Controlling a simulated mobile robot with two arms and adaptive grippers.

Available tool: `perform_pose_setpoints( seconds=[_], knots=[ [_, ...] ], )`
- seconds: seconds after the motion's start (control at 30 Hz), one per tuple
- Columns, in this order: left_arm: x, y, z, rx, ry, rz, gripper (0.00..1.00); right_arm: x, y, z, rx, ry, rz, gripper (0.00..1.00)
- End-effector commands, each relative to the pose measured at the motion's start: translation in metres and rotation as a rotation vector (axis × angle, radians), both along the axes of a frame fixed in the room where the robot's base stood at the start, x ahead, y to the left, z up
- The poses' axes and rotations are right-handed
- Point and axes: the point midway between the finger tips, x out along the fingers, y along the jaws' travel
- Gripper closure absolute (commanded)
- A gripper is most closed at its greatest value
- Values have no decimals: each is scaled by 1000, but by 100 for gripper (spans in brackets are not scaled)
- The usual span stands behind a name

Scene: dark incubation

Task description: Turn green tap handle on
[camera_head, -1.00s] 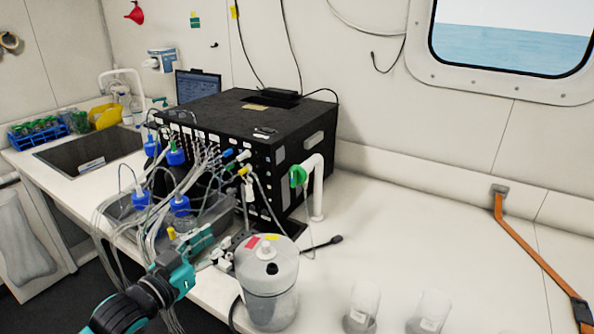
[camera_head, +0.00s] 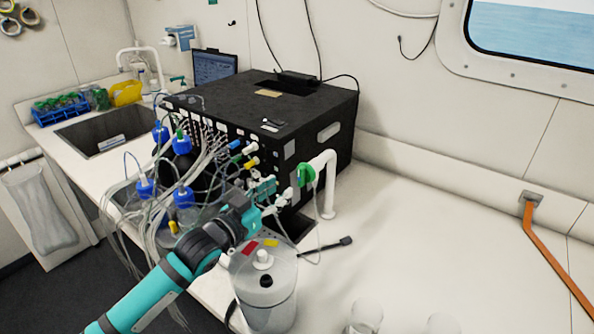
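The green tap handle (camera_head: 306,174) sits on the white curved tap pipe (camera_head: 330,187), which stands on the counter in front of the black instrument box's right corner. My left gripper (camera_head: 279,193) reaches in from the lower left. Its tips are close to the left of the green handle, with a small gap in the picture. Whether its fingers are apart is unclear against the tubes and fittings behind. My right gripper is not in view.
The black instrument box (camera_head: 258,115) with many tubes and blue-capped bottles (camera_head: 183,198) is behind and left of my arm. A clear canister (camera_head: 266,290) stands below the gripper. A clear beaker (camera_head: 365,316) is at the front. The counter on the right is mostly clear.

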Motion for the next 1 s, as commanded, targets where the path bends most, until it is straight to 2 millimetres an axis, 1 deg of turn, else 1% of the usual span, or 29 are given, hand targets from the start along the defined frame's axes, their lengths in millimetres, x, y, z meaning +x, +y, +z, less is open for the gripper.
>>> perform_pose_setpoints(
  seconds=[0.03, 0.2, 0.3, 0.4, 0.6, 0.83, 0.87, 1.0],
  knots=[
    [11, -7, 4, -1, 1, 1, 64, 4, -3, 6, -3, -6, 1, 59],
    [37, -27, 3, -1, 0, 0, 64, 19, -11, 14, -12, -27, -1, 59],
    [49, -36, 2, 0, 1, 0, 64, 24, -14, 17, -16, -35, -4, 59],
    [57, -41, 1, 0, 1, 1, 64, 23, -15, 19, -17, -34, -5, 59],
    [64, -46, 0, 0, 0, 0, 64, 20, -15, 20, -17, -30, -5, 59],
    [64, -46, 0, 0, 0, 1, 64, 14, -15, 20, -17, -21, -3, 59],
    [64, -46, 0, 0, 0, 1, 67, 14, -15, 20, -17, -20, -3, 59],
    [64, -46, 0, 0, 0, 1, 85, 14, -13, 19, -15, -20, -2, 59]
  ],
)
